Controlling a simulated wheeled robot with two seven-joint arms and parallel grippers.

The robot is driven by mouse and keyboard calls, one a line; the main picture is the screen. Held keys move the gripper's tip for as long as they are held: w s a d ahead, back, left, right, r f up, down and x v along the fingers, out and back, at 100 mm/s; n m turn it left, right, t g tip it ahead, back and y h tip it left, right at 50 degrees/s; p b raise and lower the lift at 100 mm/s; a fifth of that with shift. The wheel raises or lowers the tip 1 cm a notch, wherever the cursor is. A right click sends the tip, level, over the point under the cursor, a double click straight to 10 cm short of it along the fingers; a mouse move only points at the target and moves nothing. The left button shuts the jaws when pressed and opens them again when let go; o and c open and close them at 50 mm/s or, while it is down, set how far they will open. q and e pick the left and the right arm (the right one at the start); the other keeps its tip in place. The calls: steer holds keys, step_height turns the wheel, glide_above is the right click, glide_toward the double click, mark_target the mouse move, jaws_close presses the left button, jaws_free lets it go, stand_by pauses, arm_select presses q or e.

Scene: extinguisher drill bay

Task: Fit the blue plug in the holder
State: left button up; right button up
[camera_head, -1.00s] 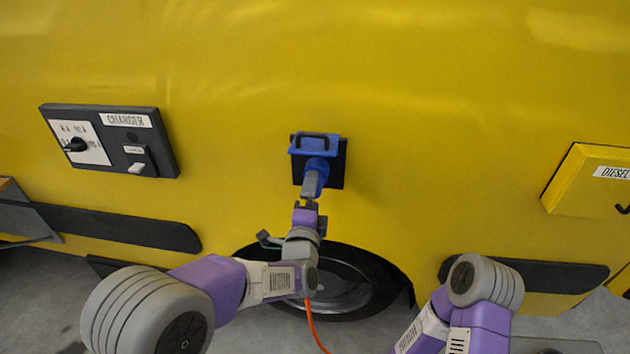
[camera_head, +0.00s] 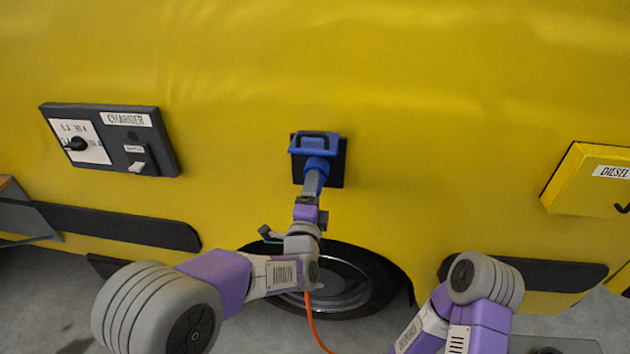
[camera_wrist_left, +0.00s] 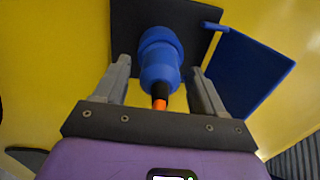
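The blue plug (camera_wrist_left: 160,70) sits end-on at the black plate of the holder (camera_wrist_left: 122,40) in the left wrist view, and its orange-and-black cable end points toward my gripper. How deep it sits is hidden. The holder's blue lid (camera_head: 314,144) stands open above the plug. My left gripper (camera_wrist_left: 160,78) is open, with one finger on each side of the plug and small gaps showing between. In the head view the same gripper (camera_head: 312,184) is just below the holder. My right gripper is out of view.
A charger panel (camera_head: 110,139) is on the yellow vehicle wall to the left, and a yellow diesel box (camera_head: 588,180) is to the right. A wheel (camera_head: 345,285) is below the holder. An orange cable (camera_head: 312,325) hangs beneath my left wrist.

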arm_select(q)
steer(key=shift+r, duration=0.1)
steer(key=c, duration=1.1)
steer(key=shift+s+a+f, duration=0.1)
steer(key=shift+s+a, duration=0.05)
steer(key=shift+s, duration=0.95)
steer(key=shift+s+a+f, duration=0.1)
steer(key=shift+s+a, duration=0.05)
steer(key=shift+s, duration=0.95)
steer(key=shift+s, duration=0.1)
steer(key=shift+s+a+f, duration=0.1)
steer(key=shift+s+a, duration=0.05)
steer(key=shift+s, duration=0.8)
steer(key=shift+s+a+f, duration=0.1)
steer(key=shift+s, duration=0.85)
